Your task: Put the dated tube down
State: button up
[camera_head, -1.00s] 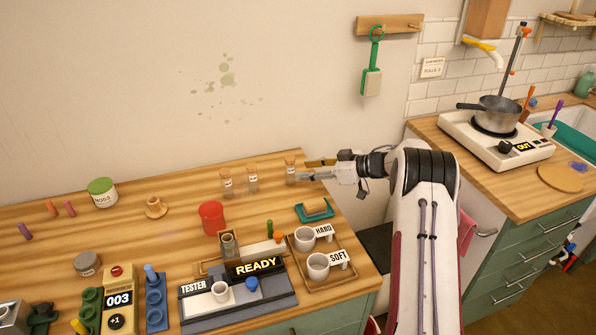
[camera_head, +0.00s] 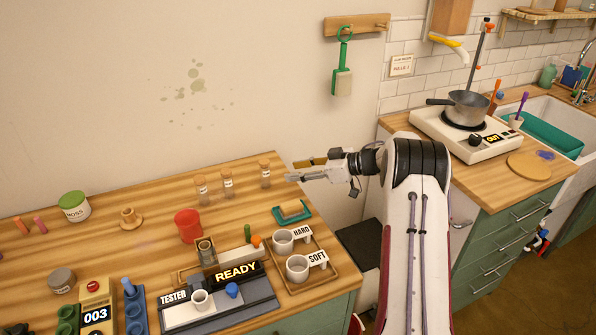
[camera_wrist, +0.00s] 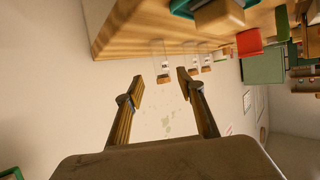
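Three small clear tubes with cork tops and pale labels stand upright in a row near the back edge of the wooden table: a left tube (camera_head: 201,188), a middle tube (camera_head: 227,183) and a right tube (camera_head: 265,175). The label writing is too small to read, so I cannot tell which one is dated. My gripper (camera_head: 289,171) is just right of the right tube, apart from it. In the wrist view my gripper (camera_wrist: 161,85) is open, with nothing between its fingers. The nearest tube (camera_wrist: 162,58) stands beyond the fingertips.
A teal tray (camera_head: 281,217) with a tan block, a red cup (camera_head: 188,226), and a wooden tray (camera_head: 325,283) with two cups marked HARD and SOFT are nearby. The tester (camera_head: 185,315) is in front. The wall is close behind the tubes.

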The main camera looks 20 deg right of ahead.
jog(key=shift+r, duration=0.1)
jog(key=w+r+m+t+h, duration=0.1)
jog(key=w+r+t+h, duration=0.15)
jog(key=r, duration=0.65)
jog(key=w+r+m+t+h, duration=0.1)
jog(key=w+r+t+h, duration=0.15)
jog(key=r, duration=0.65)
jog(key=s+a+r+m+h, duration=0.2)
jog(key=s+r+m+h, duration=0.4)
jog(key=s+r, duration=0.5)
jog(key=s+a+f+m+g+h, duration=0.1)
jog(key=s+a+g, duration=0.1)
jog(key=s, duration=0.6)
jog(key=s+a+g+h, duration=0.1)
jog(key=s+a+g, duration=0.1)
jog(key=s, duration=0.7)
jog(key=s+a+f+g+y, duration=0.1)
jog(key=s+a+f, duration=0.3)
jog(key=s, duration=0.4)
jog(key=s+a+f+g+y, duration=0.1)
jog(key=s+a+f, duration=0.3)
jog(key=s, duration=0.5)
jog(key=s+a+f+g+y, duration=0.1)
jog(key=s+a+f+g, duration=0.2)
jog(key=s, duration=0.5)
jog(key=shift+s+a+f, duration=0.15)
jog(key=shift+a+f, duration=0.25)
jog(key=shift+f, duration=0.2)
